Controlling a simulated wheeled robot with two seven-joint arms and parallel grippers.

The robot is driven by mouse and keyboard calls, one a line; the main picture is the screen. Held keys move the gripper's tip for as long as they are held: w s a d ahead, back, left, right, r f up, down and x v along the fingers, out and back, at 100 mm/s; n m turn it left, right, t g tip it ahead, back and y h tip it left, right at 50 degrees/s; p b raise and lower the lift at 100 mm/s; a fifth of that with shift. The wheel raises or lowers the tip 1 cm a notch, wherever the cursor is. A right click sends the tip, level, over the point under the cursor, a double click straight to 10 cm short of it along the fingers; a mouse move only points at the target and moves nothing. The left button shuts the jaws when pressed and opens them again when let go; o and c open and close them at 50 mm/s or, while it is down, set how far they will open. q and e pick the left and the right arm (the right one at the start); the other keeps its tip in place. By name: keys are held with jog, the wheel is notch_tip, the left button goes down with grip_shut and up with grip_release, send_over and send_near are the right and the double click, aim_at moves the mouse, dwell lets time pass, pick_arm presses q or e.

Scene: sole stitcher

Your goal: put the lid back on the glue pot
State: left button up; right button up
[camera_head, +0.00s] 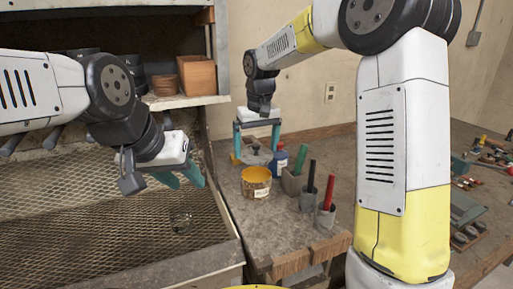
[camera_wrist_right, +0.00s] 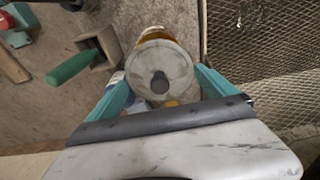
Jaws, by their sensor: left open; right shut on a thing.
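The glue pot (camera_head: 256,186) is a yellow, open tub with a pale label, standing upright on the worn bench. My right gripper (camera_head: 256,153) is behind it, shut on the grey round lid (camera_head: 257,159). In the right wrist view the lid (camera_wrist_right: 160,62) lies between the teal fingers, its dark knob towards the camera. The pot's orange-yellow edge (camera_wrist_right: 153,32) shows beyond the lid, mostly hidden by it. The lid is apart from the pot's mouth in the head view. My left gripper (camera_head: 181,176) is open and empty above the mesh tray.
A blue bottle (camera_head: 279,159) stands close to the right of the lid. Holders with green (camera_head: 310,176), black and red-handled tools stand right of the pot. The mesh tray (camera_head: 100,215) lies left, holding a small glass-like item (camera_head: 181,222). The bench in front of the pot is clear.

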jog(key=shift+f, duration=2.85)
jog(key=shift+f, duration=0.1)
jog(key=o, duration=1)
jog(key=shift+c, duration=0.2)
jog(key=shift+s+r, duration=0.1)
jog(key=shift+r, duration=3.4)
grip_shut()
